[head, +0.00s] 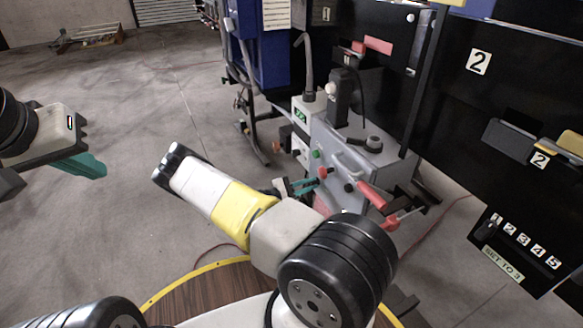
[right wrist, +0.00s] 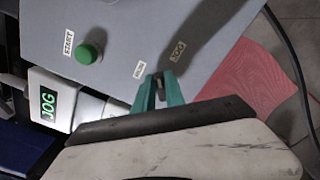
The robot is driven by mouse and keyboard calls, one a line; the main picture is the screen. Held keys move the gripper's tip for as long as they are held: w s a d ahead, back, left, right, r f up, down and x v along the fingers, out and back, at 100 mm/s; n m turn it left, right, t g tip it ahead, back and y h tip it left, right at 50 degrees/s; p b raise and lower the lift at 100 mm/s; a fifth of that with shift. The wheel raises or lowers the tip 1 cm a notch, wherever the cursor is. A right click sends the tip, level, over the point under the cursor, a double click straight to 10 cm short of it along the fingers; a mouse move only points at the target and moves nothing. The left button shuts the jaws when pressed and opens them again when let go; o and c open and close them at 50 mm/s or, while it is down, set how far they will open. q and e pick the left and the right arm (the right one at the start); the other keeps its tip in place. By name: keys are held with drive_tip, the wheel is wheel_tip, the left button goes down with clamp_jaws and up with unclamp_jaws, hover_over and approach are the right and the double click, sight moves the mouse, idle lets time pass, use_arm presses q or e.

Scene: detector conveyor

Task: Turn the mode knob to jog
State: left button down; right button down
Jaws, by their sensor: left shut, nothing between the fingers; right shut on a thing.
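The mode knob (right wrist: 161,85) is a small dark piece on the grey sloped panel (right wrist: 130,25), mostly hidden between the teal fingers of my right gripper (right wrist: 160,93). That gripper is shut on it. A JOG label (right wrist: 178,51) lies to one side of the knob and a small, hard-to-read label (right wrist: 139,69) to the other. The knob's pointer is not clear. A display (right wrist: 48,104) reads JOG in green. In the head view my right gripper (head: 301,187) reaches the grey machine (head: 352,150). My left gripper (head: 90,166) is shut and empty, away from the machine over the floor.
A green START button (right wrist: 88,53) sits on the panel near the knob. Red handles (head: 371,196) stick out at the machine's front right. A black numbered panel (head: 520,240) stands at the right. The floor (head: 110,115) at the left is open.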

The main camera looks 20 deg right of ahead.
drive_tip(key=m, duration=0.4)
drive_tip(key=shift+f, duration=0.15)
drive_tip(key=shift+s+f+m, duration=0.1)
drive_tip(key=shift+f+m, duration=0.1)
drive_tip(key=shift+m, duration=1.7)
drive_tip(key=c, duration=1.4)
unclamp_jaws()
drive_tip(key=shift+a, duration=0.1)
drive_tip(key=a, duration=0.7)
drive_tip(key=shift+s+a, duration=0.25)
drive_tip(key=shift+s, duration=0.05)
